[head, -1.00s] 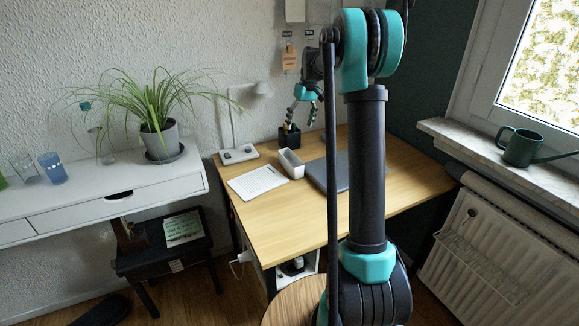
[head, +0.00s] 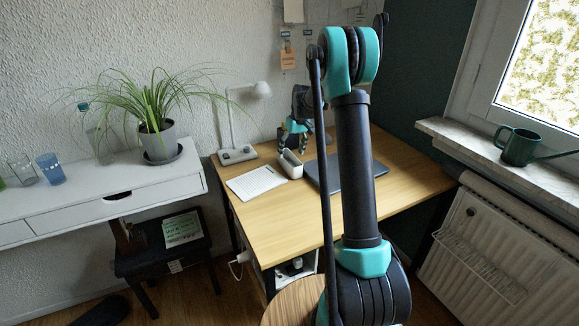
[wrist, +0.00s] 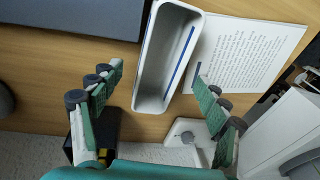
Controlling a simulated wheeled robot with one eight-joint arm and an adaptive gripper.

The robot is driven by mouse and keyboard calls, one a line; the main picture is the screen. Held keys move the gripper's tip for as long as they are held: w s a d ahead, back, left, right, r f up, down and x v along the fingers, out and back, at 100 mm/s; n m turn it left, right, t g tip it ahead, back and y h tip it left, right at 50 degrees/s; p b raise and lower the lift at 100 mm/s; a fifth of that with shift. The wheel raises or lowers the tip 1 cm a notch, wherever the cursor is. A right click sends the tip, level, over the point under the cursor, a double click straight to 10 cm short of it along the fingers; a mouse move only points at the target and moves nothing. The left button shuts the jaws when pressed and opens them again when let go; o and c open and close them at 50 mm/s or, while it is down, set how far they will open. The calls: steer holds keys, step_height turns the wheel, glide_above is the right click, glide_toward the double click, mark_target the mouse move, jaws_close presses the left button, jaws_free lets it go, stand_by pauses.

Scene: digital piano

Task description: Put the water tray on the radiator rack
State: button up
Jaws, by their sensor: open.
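The water tray is a long, narrow white open tray (head: 290,164) with a blue line inside, lying on the wooden desk. In the wrist view the tray (wrist: 152,75) lies between my two spread fingers. My gripper (wrist: 157,74) is open and empty, and contact with the tray cannot be told. The radiator rack (head: 478,268) is a wire rack on the front of the white radiator at right.
A printed sheet (head: 256,183) and a dark laptop (head: 343,172) flank the tray. The lamp (head: 238,154) stands behind the sheet. A black pen cup (wrist: 74,150) is close to my left finger. A green watering can (head: 520,146) stands on the windowsill.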

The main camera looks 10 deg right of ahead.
mark_target(290, 163)
steer(key=shift+a+f, duration=0.25)
steer(key=shift+f, duration=1)
steer(key=shift+c, duration=0.2)
steer(key=shift+r, duration=0.1)
steer(key=c, duration=1.6)
